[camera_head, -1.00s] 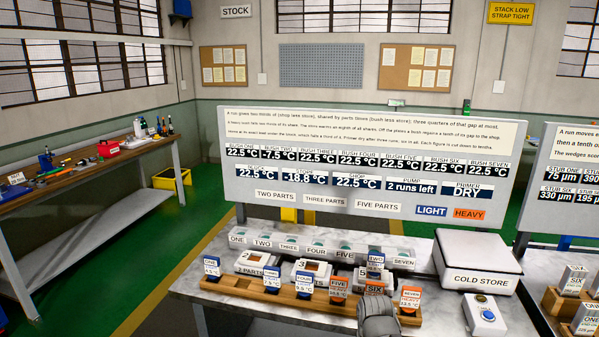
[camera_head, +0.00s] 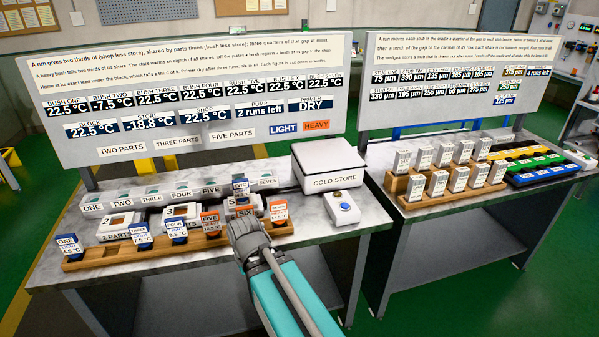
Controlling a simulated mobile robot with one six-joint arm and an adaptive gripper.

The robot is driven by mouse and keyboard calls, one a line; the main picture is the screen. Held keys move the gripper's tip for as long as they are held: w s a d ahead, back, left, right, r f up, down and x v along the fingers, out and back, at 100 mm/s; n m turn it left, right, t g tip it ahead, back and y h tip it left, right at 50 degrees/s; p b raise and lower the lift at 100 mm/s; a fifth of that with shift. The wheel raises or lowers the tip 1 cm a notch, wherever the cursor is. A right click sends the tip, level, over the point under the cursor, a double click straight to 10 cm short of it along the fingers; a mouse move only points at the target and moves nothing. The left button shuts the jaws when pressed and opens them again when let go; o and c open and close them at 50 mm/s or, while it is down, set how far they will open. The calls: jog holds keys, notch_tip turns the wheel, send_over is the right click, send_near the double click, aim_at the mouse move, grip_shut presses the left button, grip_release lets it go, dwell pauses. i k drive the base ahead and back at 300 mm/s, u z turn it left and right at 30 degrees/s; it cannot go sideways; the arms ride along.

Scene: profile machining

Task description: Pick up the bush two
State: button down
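Bush two, with its blue tag reading TWO (camera_head: 240,186), stands at the back right of the front wooden rack, behind bush six with its orange tag (camera_head: 243,207). It appears to be at the rightmost white parts block (camera_head: 257,201), mostly hidden by bush six and my gripper. The board lists bush two at -7.5 °C. My gripper (camera_head: 243,226) is in front of bush six, at the rack's right part. I see it from behind, its fingertips are hidden, and I cannot tell whether it is open or touching anything.
The wooden rack (camera_head: 80,265) also holds bushes one, three, four, five and seven, with a gap after one. White blocks (camera_head: 122,224) stand behind it. The cold store (camera_head: 328,166) and a blue-button box (camera_head: 342,207) are at right. A second table holds stubs (camera_head: 440,183).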

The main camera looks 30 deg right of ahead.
aim_at(241, 187)
jog(key=k, duration=1.35)
jog(key=z, duration=0.35)
jog(key=i, duration=0.7)
jog(key=z, duration=0.55)
jog(key=i, duration=1.1)
jog(key=u, duration=0.55)
